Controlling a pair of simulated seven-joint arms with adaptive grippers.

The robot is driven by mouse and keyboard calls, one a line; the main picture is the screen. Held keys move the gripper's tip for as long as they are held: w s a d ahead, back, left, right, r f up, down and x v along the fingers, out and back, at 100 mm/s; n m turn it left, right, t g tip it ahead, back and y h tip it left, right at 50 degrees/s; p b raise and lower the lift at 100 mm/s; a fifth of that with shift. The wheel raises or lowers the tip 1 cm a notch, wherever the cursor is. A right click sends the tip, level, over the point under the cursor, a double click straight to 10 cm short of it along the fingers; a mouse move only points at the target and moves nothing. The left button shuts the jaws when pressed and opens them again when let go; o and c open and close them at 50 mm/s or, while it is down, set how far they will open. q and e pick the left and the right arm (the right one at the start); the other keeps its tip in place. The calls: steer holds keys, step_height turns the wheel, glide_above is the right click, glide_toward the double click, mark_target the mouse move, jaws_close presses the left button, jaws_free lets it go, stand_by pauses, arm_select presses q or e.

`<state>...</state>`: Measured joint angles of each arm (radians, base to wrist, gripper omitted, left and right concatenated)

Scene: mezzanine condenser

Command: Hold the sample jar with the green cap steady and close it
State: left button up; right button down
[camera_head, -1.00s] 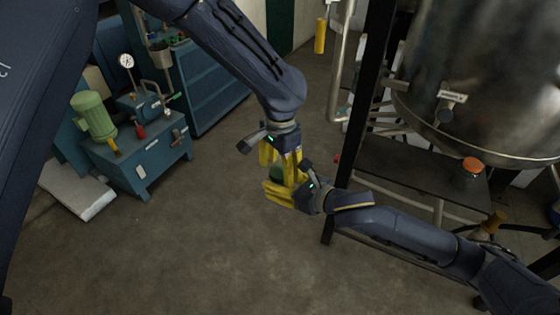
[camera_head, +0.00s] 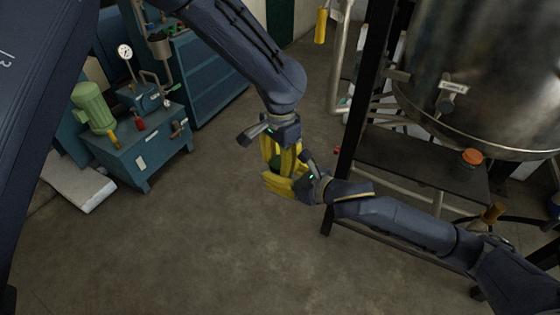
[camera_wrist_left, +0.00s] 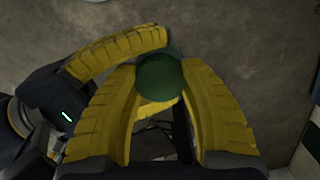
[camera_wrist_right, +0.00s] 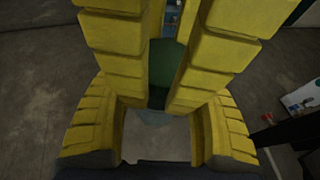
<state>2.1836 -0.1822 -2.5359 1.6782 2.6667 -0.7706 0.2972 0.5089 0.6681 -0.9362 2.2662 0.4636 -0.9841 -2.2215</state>
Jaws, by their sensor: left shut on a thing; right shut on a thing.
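The sample jar's green cap (camera_wrist_left: 160,77) sits between the yellow fingers of my left gripper (camera_wrist_left: 163,85), which is shut on it from above. In the head view the cap (camera_head: 277,165) is a small dark green patch among the fingers. My right gripper (camera_wrist_right: 158,125) is shut around the pale, see-through jar body (camera_wrist_right: 157,135) just below the cap. The green cap also shows in the right wrist view (camera_wrist_right: 165,65), with a dark band under it. The two grippers meet nearly at right angles. Fingers hide most of the jar, and I cannot tell how the cap is seated.
A large steel tank (camera_head: 490,75) on a dark stand (camera_head: 425,168) is at the right, with an orange-capped jar (camera_head: 471,158) on the shelf. A blue pump unit (camera_head: 142,155) and blue drawer cabinet (camera_head: 210,75) stand at the left. The concrete floor (camera_head: 210,245) in front is clear.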

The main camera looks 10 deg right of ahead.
arm_select(q)
steer(key=o, duration=1.3)
steer(key=shift+c, duration=0.2)
steer(key=shift+r, duration=2.25)
steer(key=o, duration=0.6)
steer(key=shift+r, duration=0.1)
step_height(320, 180, up, 8)
